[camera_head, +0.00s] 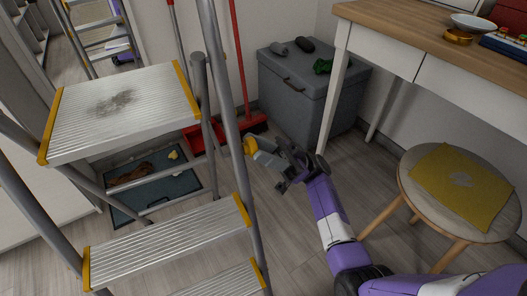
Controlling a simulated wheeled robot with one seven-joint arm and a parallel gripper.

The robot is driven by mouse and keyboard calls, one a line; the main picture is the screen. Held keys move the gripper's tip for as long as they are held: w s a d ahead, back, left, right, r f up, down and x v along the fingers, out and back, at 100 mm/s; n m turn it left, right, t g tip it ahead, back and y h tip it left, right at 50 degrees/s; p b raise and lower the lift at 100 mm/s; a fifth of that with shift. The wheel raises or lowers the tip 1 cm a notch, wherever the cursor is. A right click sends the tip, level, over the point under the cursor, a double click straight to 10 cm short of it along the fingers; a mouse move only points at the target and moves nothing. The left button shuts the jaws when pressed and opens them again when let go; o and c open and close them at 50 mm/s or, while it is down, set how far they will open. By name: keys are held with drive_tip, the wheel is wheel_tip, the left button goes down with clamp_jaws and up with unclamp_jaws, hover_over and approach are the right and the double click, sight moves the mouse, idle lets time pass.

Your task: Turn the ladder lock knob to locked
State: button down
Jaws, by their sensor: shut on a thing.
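The stepladder (120,110), with grey metal steps and yellow edge strips, fills the left half of the head view.
A grey lidded bin (308,100) stands behind my gripper, with dark items and a green one on top. A wooden desk (440,45) is at the upper right. A round stool (415,195) with a yellow cloth (462,185) stands at the right. A red broom (253,124) leans behind the ladder.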

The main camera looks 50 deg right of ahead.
drive_tip(key=shift+n+g, duration=0.7)
drive_tip(key=shift+n, duration=0.1)
drive_tip(key=c, duration=0.9)
unclamp_jaws()
drive_tip(key=shift+s+d+f, duration=0.35)
drive_tip(key=shift+s+d, duration=0.35)
drive_tip(key=shift+d, duration=1.55)
drive_tip(key=shift+s+d+f, duration=0.35)
drive_tip(key=shift+s+d, duration=0.3)
drive_tip(key=shift+d, duration=1.6)
drive_tip(key=shift+s+d+f, duration=0.35)
drive_tip(key=shift+s+d, duration=0.35)
drive_tip(key=shift+d, duration=1.55)
